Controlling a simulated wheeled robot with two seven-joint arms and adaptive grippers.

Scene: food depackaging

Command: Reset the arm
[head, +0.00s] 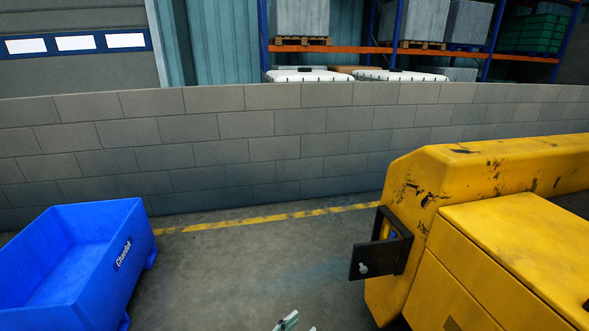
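Only a small light grey-green tip of a gripper (298,325) shows at the bottom edge of the head view, near the middle. It slants up to the right, and a second small pale piece shows just right of it. It looks like my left gripper, but most of it is cut off by the frame. I cannot tell whether it is open or shut. Nothing is seen held in the visible part. My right gripper does not show in this view.
A blue open bin (130,275) stands at the left, looking empty. A worn yellow machine (400,190) with a black bracket (380,255) fills the right. Bare grey floor (240,270) lies between them. A grey block wall (250,140) runs behind, with shelving (480,51) beyond.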

